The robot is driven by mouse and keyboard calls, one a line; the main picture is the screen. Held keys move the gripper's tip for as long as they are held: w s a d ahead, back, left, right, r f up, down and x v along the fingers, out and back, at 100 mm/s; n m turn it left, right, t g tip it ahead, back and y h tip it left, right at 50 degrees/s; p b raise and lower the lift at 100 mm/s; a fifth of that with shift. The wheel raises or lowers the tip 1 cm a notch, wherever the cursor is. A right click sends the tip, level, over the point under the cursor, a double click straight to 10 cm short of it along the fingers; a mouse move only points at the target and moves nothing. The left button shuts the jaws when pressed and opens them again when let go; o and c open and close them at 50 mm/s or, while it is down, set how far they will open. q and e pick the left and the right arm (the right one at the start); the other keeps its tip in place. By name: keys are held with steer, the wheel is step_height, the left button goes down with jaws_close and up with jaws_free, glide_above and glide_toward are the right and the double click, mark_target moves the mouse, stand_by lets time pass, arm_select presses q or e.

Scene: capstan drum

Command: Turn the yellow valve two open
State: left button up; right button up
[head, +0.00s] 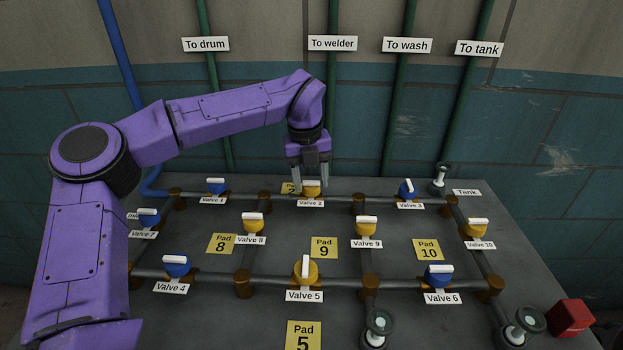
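The yellow valve two (312,190) sits on the back pipe run, above its white "Valve 2" label (311,203). Its pale handle shows between my fingers and appears to lie crosswise, along the pipe. My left gripper (311,184) points down over this valve. Its two grey fingers are spread apart, one to the left and one to the right of the valve. I cannot tell whether either finger touches the handle. My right gripper is not in view.
Blue valve one (216,186) and blue valve three (406,188) flank it on the same pipe. Yellow valve eight (252,222) and valve nine (366,227) stand nearer. Green pipes rise up the wall behind. A red box (570,317) stands at the right.

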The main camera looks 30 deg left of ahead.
arm_select(q)
steer(key=shift+o, duration=0.7)
steer(key=shift+f, duration=0.1)
step_height(320, 180, up, 11)
steer(key=shift+s+a+f, duration=0.2)
steer(key=shift+s+a, duration=0.1)
steer(key=shift+a, duration=0.05)
steer(key=shift+p, duration=0.3)
